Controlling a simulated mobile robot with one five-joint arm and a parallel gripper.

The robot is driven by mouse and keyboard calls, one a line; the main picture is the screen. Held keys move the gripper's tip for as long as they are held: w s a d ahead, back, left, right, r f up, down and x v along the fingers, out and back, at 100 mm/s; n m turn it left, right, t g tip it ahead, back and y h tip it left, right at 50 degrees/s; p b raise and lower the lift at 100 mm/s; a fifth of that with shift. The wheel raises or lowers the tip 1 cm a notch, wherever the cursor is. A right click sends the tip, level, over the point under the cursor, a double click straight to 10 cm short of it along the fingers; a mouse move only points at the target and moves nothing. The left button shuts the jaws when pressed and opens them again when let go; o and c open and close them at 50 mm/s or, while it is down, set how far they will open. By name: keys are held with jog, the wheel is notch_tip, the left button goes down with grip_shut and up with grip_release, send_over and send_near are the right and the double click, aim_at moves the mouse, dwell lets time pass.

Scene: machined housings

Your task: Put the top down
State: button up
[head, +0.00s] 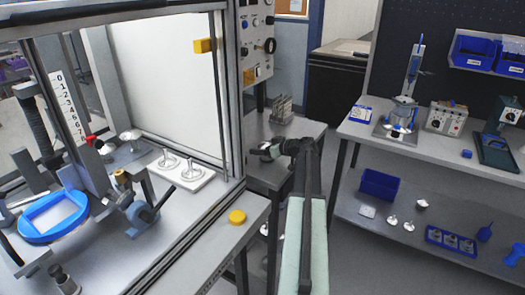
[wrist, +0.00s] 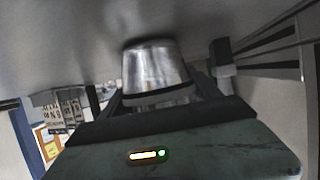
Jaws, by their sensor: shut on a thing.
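The top, a silvery metal cup-shaped part (wrist: 155,70), is between the fingers of my gripper (wrist: 165,95) in the wrist view. The gripper is shut on it. In the head view my gripper (head: 272,151) is at the end of my arm, over the grey side table (head: 275,178), and a bit of the silvery part (head: 264,147) shows there. In the wrist view the part's far end is close to a grey surface; I cannot tell whether it touches. My arm hides part of the table.
A stepped grey block (head: 282,109) stands behind on the same table. The framed machine (head: 225,120) is close on the left, with a white plate of two metal parts (head: 180,169) inside. A workbench (head: 365,128) with fixtures and blue bins stands right.

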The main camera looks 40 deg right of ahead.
jog(key=shift+f, duration=0.1)
jog(key=o, duration=1.6)
jog(key=shift+r, duration=0.25)
jog(key=p+v, duration=0.4)
jog(key=v, duration=0.7)
jog(key=shift+s+r+p, duration=0.15)
jog(key=shift+s+p, duration=0.05)
jog(key=shift+p, duration=0.1)
jog(key=shift+s+d, duration=0.1)
jog(key=shift+s, duration=0.15)
